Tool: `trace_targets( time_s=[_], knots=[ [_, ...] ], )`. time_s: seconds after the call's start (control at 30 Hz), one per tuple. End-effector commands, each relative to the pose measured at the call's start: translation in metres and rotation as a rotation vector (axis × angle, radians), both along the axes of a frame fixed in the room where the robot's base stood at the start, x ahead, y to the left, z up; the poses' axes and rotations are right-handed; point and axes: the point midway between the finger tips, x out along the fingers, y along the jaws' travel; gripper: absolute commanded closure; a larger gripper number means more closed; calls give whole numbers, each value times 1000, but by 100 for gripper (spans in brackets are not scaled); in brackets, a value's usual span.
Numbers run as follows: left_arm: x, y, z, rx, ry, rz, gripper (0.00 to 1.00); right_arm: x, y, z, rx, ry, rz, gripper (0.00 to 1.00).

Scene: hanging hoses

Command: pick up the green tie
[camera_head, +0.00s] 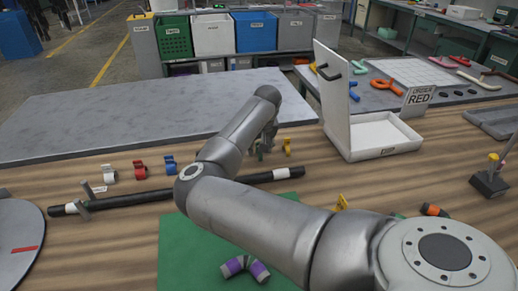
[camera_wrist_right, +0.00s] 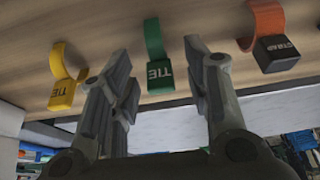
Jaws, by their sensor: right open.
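The green tie (camera_wrist_right: 158,60) is a curved green band with a dark green block lettered TIE. In the right wrist view it lies on the wooden table, between and a little beyond the fingertips. My right gripper (camera_wrist_right: 158,62) is open and empty, its two fingers apart to either side of the tie; contact is not visible. In the head view my right arm crosses the table, and its gripper (camera_head: 268,138) is largely hidden behind the forearm; a bit of the green tie (camera_head: 259,151) shows beside it. My left gripper is not in view.
A yellow tie (camera_wrist_right: 63,80) and an orange strap (camera_wrist_right: 268,35) flank the green one. Red (camera_head: 139,170), blue (camera_head: 171,165) and white (camera_head: 110,173) clips stand left. A white open box (camera_head: 370,135) stands right.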

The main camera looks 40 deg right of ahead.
Motion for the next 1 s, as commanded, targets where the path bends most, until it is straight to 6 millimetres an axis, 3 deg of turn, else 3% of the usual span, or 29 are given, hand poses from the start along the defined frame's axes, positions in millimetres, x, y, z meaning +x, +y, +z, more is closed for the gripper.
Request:
trace_targets(
  time_s=[0.17,0.43,1.0],
  knots=[
    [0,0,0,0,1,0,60,0,0,0,0,0,0,58],
    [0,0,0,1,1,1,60,0,0,1,0,0,0,91],
    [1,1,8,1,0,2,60,2,1,7,0,1,1,91]
  ],
)
